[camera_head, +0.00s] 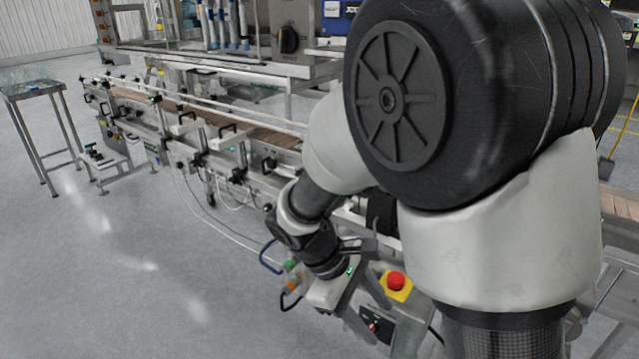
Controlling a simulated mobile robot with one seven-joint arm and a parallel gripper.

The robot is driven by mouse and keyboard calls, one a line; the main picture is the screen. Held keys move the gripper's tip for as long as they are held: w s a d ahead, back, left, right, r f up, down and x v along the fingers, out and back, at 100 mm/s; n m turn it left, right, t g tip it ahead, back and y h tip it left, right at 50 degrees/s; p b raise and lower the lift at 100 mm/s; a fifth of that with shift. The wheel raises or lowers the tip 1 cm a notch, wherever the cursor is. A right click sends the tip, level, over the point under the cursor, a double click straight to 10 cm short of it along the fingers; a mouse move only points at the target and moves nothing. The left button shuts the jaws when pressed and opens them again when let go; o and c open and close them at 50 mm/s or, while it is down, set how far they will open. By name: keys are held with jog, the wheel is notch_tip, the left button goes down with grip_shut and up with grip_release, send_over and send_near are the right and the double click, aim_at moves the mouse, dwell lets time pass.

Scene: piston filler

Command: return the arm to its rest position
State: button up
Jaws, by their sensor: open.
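My arm, white with black joints, fills the right half of the view, its big black shoulder joint closest to the camera. It reaches down and forward to my gripper (367,308) at the lower middle. My gripper is open, its two grey fingers spread and pointing down to the right. No object shows between them. It is in front of a control box (408,326) with a red emergency button (396,281) on a yellow plate. The fingers cover part of the box; I cannot tell whether they touch it.
A conveyor (225,128) with metal rails runs along the filling machine (290,40) behind my arm. A small steel table (32,90) stands at the far left. Green and orange buttons (291,278) and cables are just left of my gripper. The grey floor (120,270) at left is clear.

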jog(key=s+d+r+m+t+y, duration=0.2)
jog(key=s+r+m+t+y, duration=0.1)
jog(key=s+r+m, duration=0.4)
jog(key=s+d+r+m+t+y, duration=0.2)
jog(key=r+m+t+y, duration=0.15)
jog(key=r, duration=0.65)
notch_tip(320, 180, up, 24)
jog(key=p, duration=2.4)
jog(key=shift+f+m, duration=0.15)
jog(key=shift+m, duration=0.2)
jog(key=shift+d, duration=0.1)
